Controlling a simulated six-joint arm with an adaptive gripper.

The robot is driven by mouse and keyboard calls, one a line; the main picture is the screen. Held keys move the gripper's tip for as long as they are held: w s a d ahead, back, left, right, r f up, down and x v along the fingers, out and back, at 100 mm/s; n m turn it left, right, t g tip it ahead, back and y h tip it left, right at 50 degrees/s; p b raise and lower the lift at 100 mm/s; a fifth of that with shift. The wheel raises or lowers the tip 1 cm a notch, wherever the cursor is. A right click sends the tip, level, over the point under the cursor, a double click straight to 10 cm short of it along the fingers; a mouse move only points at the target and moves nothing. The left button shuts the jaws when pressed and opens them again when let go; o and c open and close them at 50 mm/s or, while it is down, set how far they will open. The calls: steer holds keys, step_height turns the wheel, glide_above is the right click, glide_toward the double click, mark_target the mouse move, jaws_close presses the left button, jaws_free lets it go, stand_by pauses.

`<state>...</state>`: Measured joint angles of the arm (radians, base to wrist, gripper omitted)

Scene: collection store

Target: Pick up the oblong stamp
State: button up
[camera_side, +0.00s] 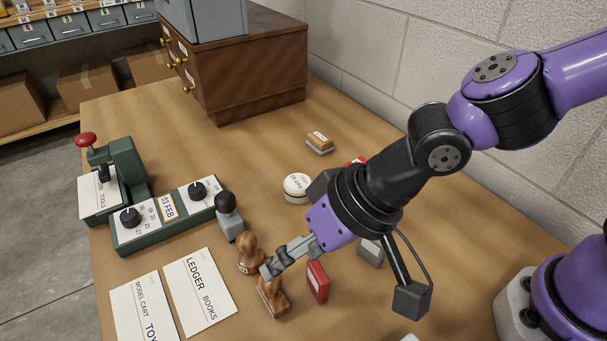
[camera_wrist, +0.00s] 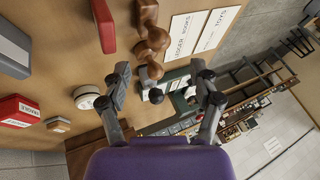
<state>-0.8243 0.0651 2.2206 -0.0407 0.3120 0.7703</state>
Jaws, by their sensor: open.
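Two brown wooden stamps stand on the table. The one nearer the side camera (camera_side: 272,300) has a longer, blocky base and looks like the oblong stamp. The other wooden stamp (camera_side: 246,266), just behind it, has a rounded knob and base. My gripper (camera_side: 277,265) is open and empty, with its fingertips above and partly in front of the nearer stamp's top. In the wrist view my gripper (camera_wrist: 163,85) shows its two fingers spread apart. Brown wooden stamp parts (camera_wrist: 147,14) lie toward the top there; which part belongs to which stamp is hard to tell.
A red block (camera_side: 318,282) stands close right of the stamps, and a grey stamp with a dark knob (camera_side: 229,222) behind them. A green date device (camera_side: 165,218) and two cards (camera_side: 200,290) lie left. A round white tin (camera_side: 297,187) and wooden cabinet (camera_side: 245,75) are farther back.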

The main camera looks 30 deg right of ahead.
mark_target(272, 290)
steer(key=x, duration=0.7)
steer(key=shift+f, duration=0.3)
jaws_close()
